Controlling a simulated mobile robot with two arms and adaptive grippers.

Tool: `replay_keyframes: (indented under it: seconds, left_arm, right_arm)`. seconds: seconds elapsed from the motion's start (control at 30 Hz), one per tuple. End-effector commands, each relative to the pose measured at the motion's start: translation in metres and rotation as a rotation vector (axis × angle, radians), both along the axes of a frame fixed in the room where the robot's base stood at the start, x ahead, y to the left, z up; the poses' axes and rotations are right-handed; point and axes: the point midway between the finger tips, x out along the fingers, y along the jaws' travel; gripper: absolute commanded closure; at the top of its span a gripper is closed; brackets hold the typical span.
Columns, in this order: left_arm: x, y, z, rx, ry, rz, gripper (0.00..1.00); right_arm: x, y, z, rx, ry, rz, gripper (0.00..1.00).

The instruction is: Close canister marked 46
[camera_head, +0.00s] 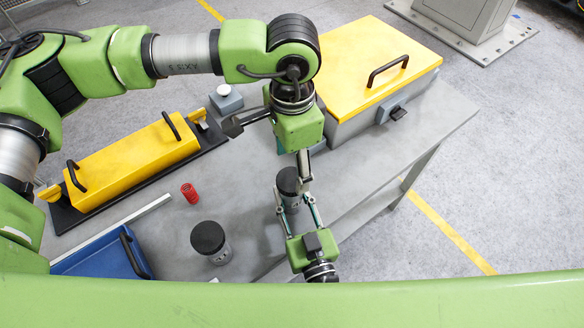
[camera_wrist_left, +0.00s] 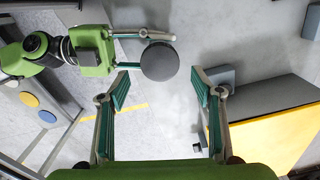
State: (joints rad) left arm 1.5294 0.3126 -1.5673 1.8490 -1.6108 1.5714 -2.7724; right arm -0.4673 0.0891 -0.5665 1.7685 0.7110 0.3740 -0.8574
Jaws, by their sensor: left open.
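A canister with a round dark lid (camera_head: 287,181) stands near the table's front edge. Its lid (camera_wrist_left: 160,61) also shows between my left fingers in the left wrist view. No number can be read on it. My left gripper (camera_head: 304,163) is open and empty, pointing down above and beside the lid. My right gripper (camera_head: 295,202) comes from the near side, with its fingers on both sides of the canister body, shut on it. A second dark-lidded canister (camera_head: 209,239) stands apart to the left, its marking unreadable.
A yellow-lidded grey box (camera_head: 375,62) stands at the back right. A long yellow case (camera_head: 135,160) lies at the left. A red coil (camera_head: 190,193), a blue bin (camera_head: 100,262) and a grey block with a white knob (camera_head: 225,98) are also on the table.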

Motion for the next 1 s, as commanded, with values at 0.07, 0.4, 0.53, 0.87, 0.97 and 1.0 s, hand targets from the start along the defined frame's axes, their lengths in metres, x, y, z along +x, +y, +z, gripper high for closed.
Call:
replay_keyframes:
  seconds: [0.07, 0.4, 0.53, 0.87, 0.97, 1.0]
  left_arm:
    - [0.0, 0.0, 0.001, 0.001, 0.0, 0.0, 0.4]
    - [0.0, 0.0, 0.001, 0.001, 0.0, 0.062, 0.43]
    - [0.0, 0.0, 0.003, 0.001, 0.001, 0.227, 0.43]
    - [0.0, 0.0, 0.009, 0.0, 0.001, 0.876, 0.43]
    - [0.0, 0.0, 0.011, 0.002, 0.001, 1.078, 0.43]
    - [0.0, 0.0, 0.012, 0.002, 0.001, 1.158, 0.43]
  right_arm:
    - [0.0, 0.0, 0.0, 0.0, 0.0, 0.0, 1.0]
    - [0.0, 0.0, 0.0, 0.0, -0.001, 0.0, 1.0]
    - [0.0, 0.0, 0.0, 0.0, -0.001, 0.0, 1.0]
    - [0.0, 0.0, 0.0, 0.0, -0.001, 0.0, 1.0]
    - [0.0, 0.0, 0.0, 0.0, -0.001, 0.0, 1.0]
    - [0.0, 0.0, 0.0, 0.0, -0.001, 0.0, 1.0]
